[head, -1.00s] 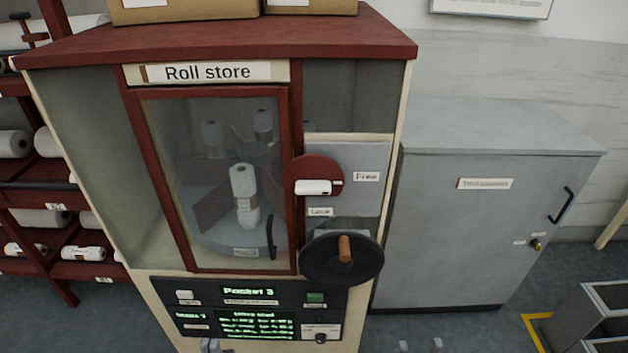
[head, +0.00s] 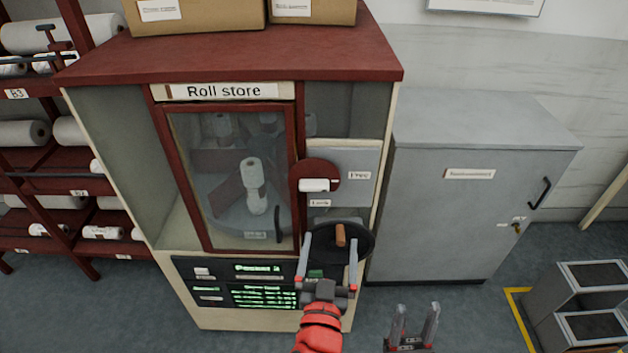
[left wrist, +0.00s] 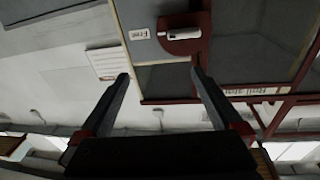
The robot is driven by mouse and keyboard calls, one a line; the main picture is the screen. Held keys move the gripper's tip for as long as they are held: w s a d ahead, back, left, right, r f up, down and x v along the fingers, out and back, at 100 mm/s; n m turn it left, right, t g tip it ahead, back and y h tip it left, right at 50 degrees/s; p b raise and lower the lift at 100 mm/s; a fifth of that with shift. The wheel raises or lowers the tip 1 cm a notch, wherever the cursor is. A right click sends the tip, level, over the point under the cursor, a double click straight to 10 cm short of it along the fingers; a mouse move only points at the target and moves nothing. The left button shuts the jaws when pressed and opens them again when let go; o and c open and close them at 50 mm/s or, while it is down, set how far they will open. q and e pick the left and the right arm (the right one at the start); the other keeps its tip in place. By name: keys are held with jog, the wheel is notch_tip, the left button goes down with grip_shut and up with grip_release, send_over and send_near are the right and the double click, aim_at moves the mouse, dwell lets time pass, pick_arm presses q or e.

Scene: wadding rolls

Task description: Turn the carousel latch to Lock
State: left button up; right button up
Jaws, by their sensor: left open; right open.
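The carousel latch is a dark red disc (head: 331,171) with a white bar handle (head: 314,185), on the grey panel right of the glass door. The bar lies level. A label reading Free (head: 359,175) is to its right and a Lock label (head: 320,203) is below. My left gripper (head: 330,238) is open and empty, below the latch in the picture and in front of the black crank wheel. The left wrist view shows the latch handle (left wrist: 184,35) beyond the open fingers (left wrist: 160,73), apart from them. My right gripper (head: 417,308) is open and empty at the bottom.
The black wheel (head: 359,246) has a wooden knob that sticks out just below the latch. The Roll store cabinet's door (head: 191,185) is closed. A grey cabinet (head: 450,225) stands to the right. Roll shelves (head: 60,160) stand at left. Grey bins (head: 585,280) are at lower right.

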pick_arm(q)
jog(key=a+n+y, duration=0.2)
jog(key=a, duration=0.1)
jog(key=g+b, duration=0.1)
jog(key=b, duration=0.1)
send_near(314, 189)
jog(key=w+p, duration=0.3)
jog(key=w, duration=0.6)
jog(key=shift+d, duration=0.1)
jog(key=shift+w+f, duration=0.1)
jog(key=shift+w, duration=0.35)
jog(key=c, duration=1.1)
jog(key=shift+o, duration=0.2)
